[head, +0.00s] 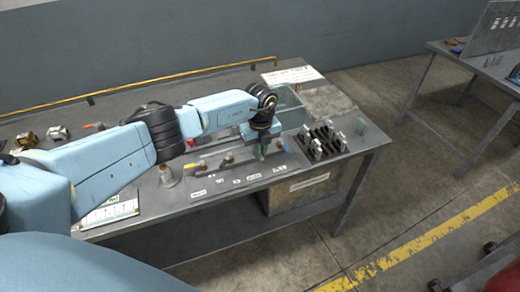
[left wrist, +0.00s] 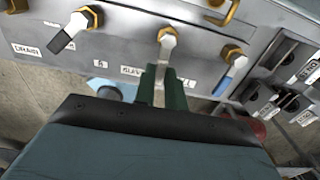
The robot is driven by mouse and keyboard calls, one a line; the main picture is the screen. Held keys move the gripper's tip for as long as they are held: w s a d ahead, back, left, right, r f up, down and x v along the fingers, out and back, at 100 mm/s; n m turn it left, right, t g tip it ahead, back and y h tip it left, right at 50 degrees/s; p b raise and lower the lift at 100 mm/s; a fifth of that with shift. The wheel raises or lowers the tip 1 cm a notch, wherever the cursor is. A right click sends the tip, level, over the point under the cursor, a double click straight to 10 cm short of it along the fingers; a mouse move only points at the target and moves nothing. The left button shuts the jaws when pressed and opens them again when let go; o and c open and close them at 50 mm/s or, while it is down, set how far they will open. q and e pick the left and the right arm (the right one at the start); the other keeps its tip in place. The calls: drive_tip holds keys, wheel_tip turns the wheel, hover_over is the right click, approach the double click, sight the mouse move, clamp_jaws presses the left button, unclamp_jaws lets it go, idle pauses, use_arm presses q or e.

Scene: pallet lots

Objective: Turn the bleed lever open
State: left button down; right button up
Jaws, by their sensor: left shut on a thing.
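My left gripper (head: 262,152) reaches down over the row of valves on the panel at the table's front edge. In the left wrist view, its green fingers (left wrist: 166,88) are shut on the lower end of a silver lever (left wrist: 167,46) with a brass nut at its top. The lever points straight down the picture. The label beneath it is partly covered by the fingers, so I cannot read whether this is the bleed lever. A dark-handled lever (left wrist: 67,36) sits to the left near a DRAIN label (left wrist: 26,50). A blue-handled lever (left wrist: 228,75) sits to the right. My right gripper is not in view.
A rack of black labelled blocks (head: 322,142) stands right of the valves. A grey-green bin (head: 291,112) is behind the gripper. Brass fittings (head: 27,139) lie at the table's left. A second table (head: 480,66) stands at the right, with open floor between.

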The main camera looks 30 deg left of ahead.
use_arm(q)
drive_tip(key=c, duration=1.5)
unclamp_jaws()
drive_tip(key=shift+o, duration=0.2)
wheel_tip(320, 180, up, 14)
drive_tip(key=shift+f, duration=0.25)
